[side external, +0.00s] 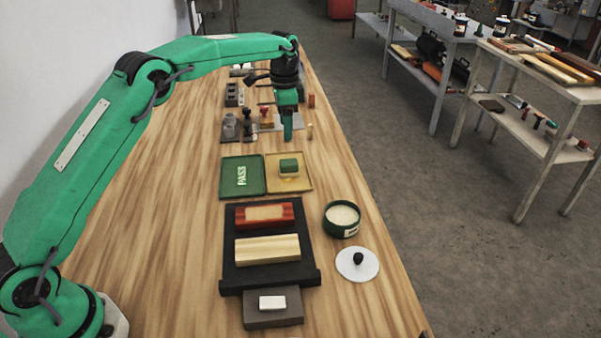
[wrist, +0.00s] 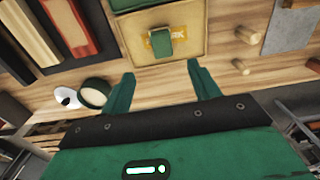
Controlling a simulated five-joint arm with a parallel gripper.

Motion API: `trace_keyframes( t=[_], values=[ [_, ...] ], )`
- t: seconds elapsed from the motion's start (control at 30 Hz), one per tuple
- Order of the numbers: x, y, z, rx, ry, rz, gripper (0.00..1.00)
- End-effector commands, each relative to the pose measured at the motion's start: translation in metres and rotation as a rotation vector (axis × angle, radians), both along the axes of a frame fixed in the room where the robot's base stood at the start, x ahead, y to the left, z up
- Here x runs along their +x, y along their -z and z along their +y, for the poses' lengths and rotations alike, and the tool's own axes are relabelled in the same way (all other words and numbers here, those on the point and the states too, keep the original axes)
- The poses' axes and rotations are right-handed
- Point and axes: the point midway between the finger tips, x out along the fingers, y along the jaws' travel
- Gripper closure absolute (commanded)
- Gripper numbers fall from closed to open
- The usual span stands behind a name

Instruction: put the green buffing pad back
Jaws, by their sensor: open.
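A small green block, apparently the buffing pad (side external: 289,165), rests on the yellow tray (side external: 303,185). In the wrist view the pad (wrist: 160,43) covers part of the lettering on that tray (wrist: 193,50). My gripper (side external: 287,138) points down over the table, farther along it than the yellow tray and apart from the pad. In the wrist view my gripper (wrist: 161,82) has its two green fingers spread with nothing between them.
A green PASS tray (side external: 228,186) adjoins the yellow one. Nearer are a black tray (side external: 229,256) with red (side external: 285,224) and pale wooden (side external: 267,249) blocks, an open green tub (side external: 342,230) and a white lid (side external: 366,273). Small fixtures and stamps (side external: 265,112) stand near my gripper.

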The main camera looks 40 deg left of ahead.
Motion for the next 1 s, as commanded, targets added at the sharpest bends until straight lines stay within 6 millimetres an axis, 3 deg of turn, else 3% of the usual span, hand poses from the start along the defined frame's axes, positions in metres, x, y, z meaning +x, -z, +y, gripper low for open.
trace_keyframes(
  t=[0.27, 0.5, 0.7, 1.0],
  values=[
    [-0.03, -0.051, -0.002, -0.003, -0.082, -0.056, 0.39],
    [-0.07, -0.095, -0.003, -0.011, -0.174, -0.113, 0.39],
    [-0.11, -0.124, -0.004, -0.022, -0.25, -0.162, 0.39],
    [-0.175, -0.152, -0.006, -0.046, -0.362, -0.231, 0.39]
  ],
)
